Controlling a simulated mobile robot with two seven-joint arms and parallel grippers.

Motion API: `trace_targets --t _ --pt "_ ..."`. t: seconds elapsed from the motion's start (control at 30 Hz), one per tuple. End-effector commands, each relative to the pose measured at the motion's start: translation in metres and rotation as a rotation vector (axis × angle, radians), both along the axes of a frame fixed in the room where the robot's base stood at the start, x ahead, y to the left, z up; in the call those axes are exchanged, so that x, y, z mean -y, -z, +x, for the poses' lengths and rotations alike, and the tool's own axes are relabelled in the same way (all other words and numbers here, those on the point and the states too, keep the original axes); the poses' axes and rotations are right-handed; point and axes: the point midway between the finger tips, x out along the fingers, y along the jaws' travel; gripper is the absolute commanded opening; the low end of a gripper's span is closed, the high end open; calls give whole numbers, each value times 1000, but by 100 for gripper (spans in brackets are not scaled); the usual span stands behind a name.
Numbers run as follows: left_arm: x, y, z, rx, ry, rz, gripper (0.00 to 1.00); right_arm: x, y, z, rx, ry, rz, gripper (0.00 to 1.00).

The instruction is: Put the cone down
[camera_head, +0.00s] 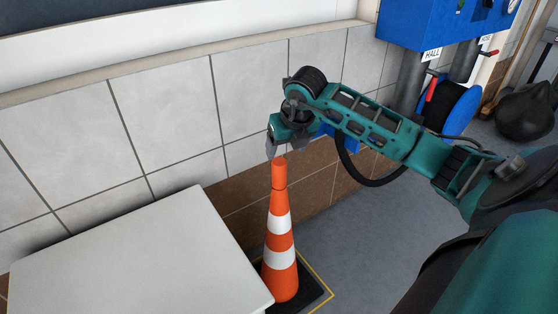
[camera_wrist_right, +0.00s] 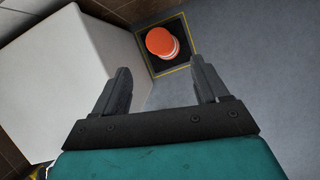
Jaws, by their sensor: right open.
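The orange cone (camera_head: 279,236) with white bands stands upright on its dark square base (camera_head: 309,290) on the floor, close to the tiled wall. In the right wrist view the cone (camera_wrist_right: 162,43) shows from above, beyond the fingertips, on its base inside a yellow outline. My right gripper (camera_head: 283,151) is just above the cone's tip in the head view. Its fingers (camera_wrist_right: 162,78) are apart with nothing between them. I cannot tell the exact gap between fingers and tip. My left gripper is not in view.
A white box-like surface (camera_head: 130,255) stands directly left of the cone and hides part of its base. The tiled wall (camera_head: 170,115) is behind. A blue cabinet (camera_head: 425,20) and hose reel (camera_head: 455,108) are at the upper right. Grey floor (camera_head: 365,230) is clear right of the cone.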

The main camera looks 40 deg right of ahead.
Motion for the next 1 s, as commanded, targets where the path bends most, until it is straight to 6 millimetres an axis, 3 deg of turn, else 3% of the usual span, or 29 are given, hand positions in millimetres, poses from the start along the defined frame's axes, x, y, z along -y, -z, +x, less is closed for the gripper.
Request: trace_targets --t 0.17,0.27,0.37,0.47,0.5,0.6,0.7,0.83,1.0 --pt "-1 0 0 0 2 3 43 -4 -1 -2 -1 -9 12 74" --pt "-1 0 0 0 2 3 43 -30 12 -3 2 -62 99 74" --pt "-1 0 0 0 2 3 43 -84 31 -9 16 -161 295 74" --pt "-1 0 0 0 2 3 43 -155 40 -22 57 -250 581 74" --pt "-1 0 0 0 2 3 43 -181 39 -28 79 -266 703 74" --pt "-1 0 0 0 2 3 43 -235 25 -41 144 -258 1006 74" --pt "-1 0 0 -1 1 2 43 -268 4 -50 216 -172 1292 74" --pt "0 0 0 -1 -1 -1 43 -282 -19 -52 308 56 1619 74" --pt "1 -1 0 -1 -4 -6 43 -264 -15 -49 388 529 1915 74"
